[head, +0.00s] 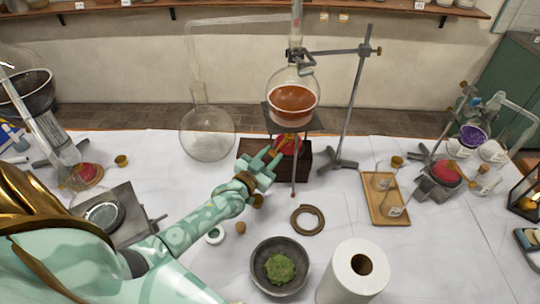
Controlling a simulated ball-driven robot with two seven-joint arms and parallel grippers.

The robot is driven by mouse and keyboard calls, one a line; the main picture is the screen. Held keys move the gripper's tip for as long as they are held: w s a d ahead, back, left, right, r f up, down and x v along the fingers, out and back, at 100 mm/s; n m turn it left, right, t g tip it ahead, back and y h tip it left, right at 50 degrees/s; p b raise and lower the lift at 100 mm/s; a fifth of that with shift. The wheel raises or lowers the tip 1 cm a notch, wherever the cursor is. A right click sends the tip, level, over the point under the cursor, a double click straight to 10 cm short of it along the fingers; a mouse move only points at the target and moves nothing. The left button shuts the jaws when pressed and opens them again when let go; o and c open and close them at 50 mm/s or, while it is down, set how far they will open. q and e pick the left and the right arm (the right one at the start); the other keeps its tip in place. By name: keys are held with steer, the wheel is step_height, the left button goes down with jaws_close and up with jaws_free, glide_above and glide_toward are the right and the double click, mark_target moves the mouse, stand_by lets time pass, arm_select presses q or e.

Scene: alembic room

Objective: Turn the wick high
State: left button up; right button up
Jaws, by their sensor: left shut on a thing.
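A red spirit burner (289,145) stands on a dark wooden block (305,158), under a round flask of orange-brown liquid (293,98). Its wick is too small to make out. My left gripper (268,158) reaches in from the lower left to the burner's front left side. It is shut on a small part there, seemingly the wick knob, which the fingers mostly hide. My right gripper is not in view.
A metal stand (352,110) holds the flask above a dark plate (314,126). A large clear flask (207,140) stands left of the burner. In front are a brown ring (308,219), a bowl of green matter (259,253) and a paper roll (342,282). A wooden tray (377,208) lies right.

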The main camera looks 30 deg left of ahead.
arm_select(q)
steer(key=o, duration=1)
steer(key=s+p, duration=0.2)
steer(key=s, duration=1.4)
steer(key=shift+s+a, duration=0.1)
steer(key=shift+s, duration=0.05)
steer(key=shift+f, duration=0.1)
